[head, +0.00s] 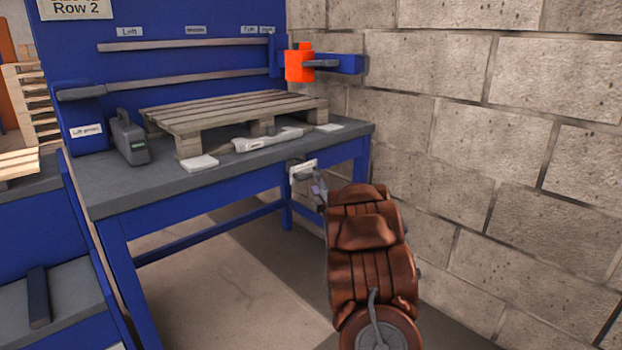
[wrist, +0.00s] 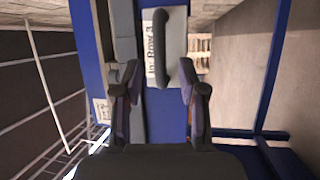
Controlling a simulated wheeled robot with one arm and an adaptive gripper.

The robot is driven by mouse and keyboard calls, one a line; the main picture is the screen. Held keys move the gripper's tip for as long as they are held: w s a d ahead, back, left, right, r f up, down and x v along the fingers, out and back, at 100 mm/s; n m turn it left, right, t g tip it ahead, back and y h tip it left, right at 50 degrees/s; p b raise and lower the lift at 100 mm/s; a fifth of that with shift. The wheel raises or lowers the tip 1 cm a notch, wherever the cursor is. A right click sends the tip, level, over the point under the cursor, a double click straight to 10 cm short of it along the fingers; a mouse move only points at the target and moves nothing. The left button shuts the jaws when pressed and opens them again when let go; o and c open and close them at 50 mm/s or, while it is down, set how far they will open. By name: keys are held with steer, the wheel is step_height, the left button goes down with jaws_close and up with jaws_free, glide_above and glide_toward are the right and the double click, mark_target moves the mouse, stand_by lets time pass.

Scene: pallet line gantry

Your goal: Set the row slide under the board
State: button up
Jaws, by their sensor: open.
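My gripper (head: 318,194) is at the front edge of the blue bench, close to a small white label plate (head: 303,168). In the wrist view my gripper (wrist: 159,75) is open. A dark upright handle (wrist: 160,48) stands between its fingers, with a gap on both sides. Behind the handle is a pale plate (wrist: 173,40) with sideways text that seems to read "In: Row 3". My gripper hides most of this handle in the head view. A slatted wooden pallet (head: 235,107) lies on the bench top. I cannot tell which part is the board.
The blue back panel carries two rails (head: 185,44) and a "Row 2" sign (head: 75,9). An orange block (head: 298,66) sits at their right end. A grey device (head: 129,137) and a pale tool (head: 268,139) lie on the bench top (head: 105,188). A block wall (head: 500,150) stands close at right.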

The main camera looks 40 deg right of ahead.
mark_target(311, 175)
steer(key=shift+b+x, duration=0.55)
steer(key=shift+x, duration=2.4)
jaws_close()
